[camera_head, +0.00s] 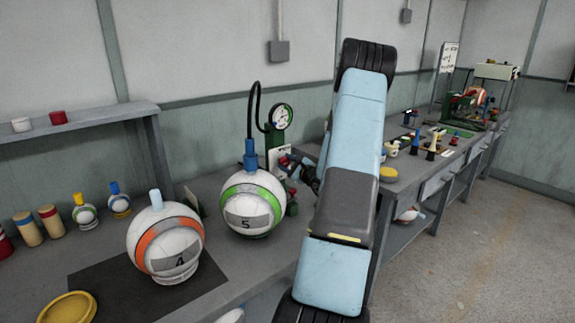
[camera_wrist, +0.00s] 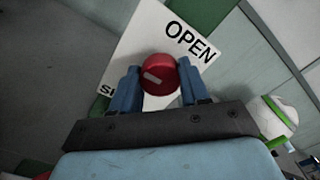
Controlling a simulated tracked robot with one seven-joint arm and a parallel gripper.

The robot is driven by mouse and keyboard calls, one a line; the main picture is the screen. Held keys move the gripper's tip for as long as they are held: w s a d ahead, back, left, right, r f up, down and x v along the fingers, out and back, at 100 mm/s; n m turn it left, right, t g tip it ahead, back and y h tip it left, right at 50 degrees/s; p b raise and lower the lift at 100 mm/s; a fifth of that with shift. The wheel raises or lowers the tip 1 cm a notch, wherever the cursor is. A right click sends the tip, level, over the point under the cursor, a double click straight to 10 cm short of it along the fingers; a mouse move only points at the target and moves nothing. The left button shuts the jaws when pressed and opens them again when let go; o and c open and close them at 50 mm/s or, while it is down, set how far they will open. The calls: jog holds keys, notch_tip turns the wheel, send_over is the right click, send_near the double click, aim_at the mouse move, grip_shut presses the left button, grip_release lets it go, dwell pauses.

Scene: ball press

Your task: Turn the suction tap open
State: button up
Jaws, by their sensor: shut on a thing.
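The suction tap is a round red knob (camera_wrist: 159,75) with a pale bar mark on its face. In the wrist view it sits in front of a white card (camera_wrist: 128,52) that reads OPEN; a second word at its lower left is mostly hidden. My gripper (camera_wrist: 158,82) has its two blue fingers on either side of the knob, shut on it. In the head view the card (camera_head: 278,153) is partly visible beside a green stand with a round gauge (camera_head: 281,116). My arm hides much of that spot.
A ball marked 5 (camera_head: 251,202) with a green band stands left of my gripper, and a ball marked 4 (camera_head: 166,242) nearer. A dark hose (camera_head: 252,106) runs above ball 5. More tools lie on the bench (camera_head: 428,168) to the right; open floor (camera_head: 490,240) lies beyond.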

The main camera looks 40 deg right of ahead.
jog(key=shift+d, duration=0.1)
jog(key=c, duration=0.4)
jog(key=shift+m, duration=0.3)
jog(key=m, duration=0.2)
jog(key=shift+m, duration=0.4)
jog(key=m, duration=0.4)
jog(key=shift+m, duration=0.3)
jog(key=m, duration=0.5)
jog(key=shift+m, duration=0.3)
jog(key=m, duration=0.4)
jog(key=shift+s+d+f, duration=0.1)
jog(key=shift+m, duration=0.3)
